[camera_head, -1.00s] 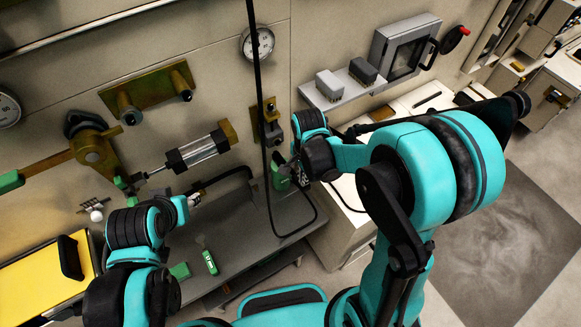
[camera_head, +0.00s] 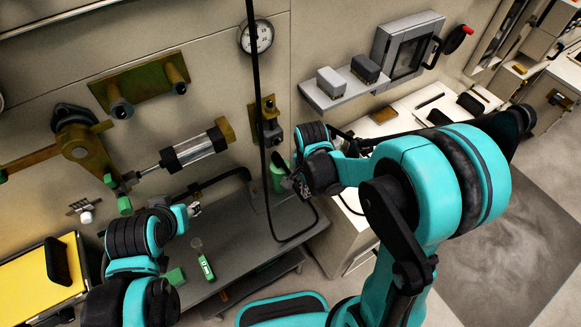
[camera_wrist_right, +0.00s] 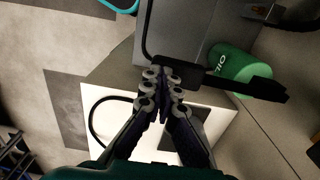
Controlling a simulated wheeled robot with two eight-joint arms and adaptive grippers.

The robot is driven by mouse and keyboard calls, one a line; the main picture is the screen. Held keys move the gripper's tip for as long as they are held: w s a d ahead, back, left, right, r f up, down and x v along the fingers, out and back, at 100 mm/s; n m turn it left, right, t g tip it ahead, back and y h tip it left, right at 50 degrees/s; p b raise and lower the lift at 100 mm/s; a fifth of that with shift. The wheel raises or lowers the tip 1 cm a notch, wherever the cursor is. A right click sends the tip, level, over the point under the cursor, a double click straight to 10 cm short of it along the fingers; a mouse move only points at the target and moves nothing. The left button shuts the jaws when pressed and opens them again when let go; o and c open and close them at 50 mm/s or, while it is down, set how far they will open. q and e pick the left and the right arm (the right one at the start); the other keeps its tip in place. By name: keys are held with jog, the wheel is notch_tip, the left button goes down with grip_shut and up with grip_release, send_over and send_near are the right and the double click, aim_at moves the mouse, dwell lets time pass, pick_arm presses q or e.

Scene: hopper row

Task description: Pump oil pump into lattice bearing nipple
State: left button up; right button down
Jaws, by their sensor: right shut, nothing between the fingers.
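The oil pump, a green cylinder marked OIL (camera_wrist_right: 238,65) with a black lever (camera_wrist_right: 250,88), stands at the right in the right wrist view. It also shows, partly hidden, in the head view (camera_head: 277,179). My right gripper (camera_head: 300,186) is just right of it in the head view. In the right wrist view my right gripper (camera_wrist_right: 164,76) is shut and empty, its fingertips left of the lever and apart from the green body. My left gripper (camera_head: 194,210) is over the grey bench; its jaws are too small to read. I cannot tell which fitting is the lattice bearing nipple.
A glass cylinder (camera_head: 195,149), a brass bracket (camera_head: 140,87) and a gauge (camera_head: 257,36) are on the wall. A black hose (camera_head: 257,100) hangs before it. A green-labelled bottle (camera_head: 206,266) stands on the bench (camera_head: 232,235). A yellow box (camera_head: 30,275) is at left.

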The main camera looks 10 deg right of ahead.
notch_tip(320, 180, down, 2)
jog(key=shift+f+b, duration=0.1)
jog(key=shift+b, duration=0.55)
pick_arm(q)
jog(key=shift+f, duration=0.95)
jog(key=shift+r, duration=0.15)
pick_arm(e)
jog(key=shift+r, duration=0.25)
pick_arm(q)
notch_tip(320, 180, up, 8)
jog(key=p, duration=0.8)
pick_arm(e)
notch_tip(320, 180, up, 11)
jog(key=w+a, duration=0.1)
jog(key=w, duration=0.1)
jog(key=shift+w, duration=0.4)
pick_arm(q)
jog(key=shift+f, duration=0.2)
pick_arm(e)
jog(key=shift+f, duration=0.15)
jog(key=s+f+b, duration=0.1)
jog(key=f+b, duration=0.3)
jog(key=s+d+f+b, duration=0.1)
jog(key=f+b, duration=0.1)
jog(key=f, duration=0.1)
jog(key=shift+s, duration=0.35)
pick_arm(q)
notch_tip(320, 180, down, 6)
jog(key=shift+f, duration=0.1)
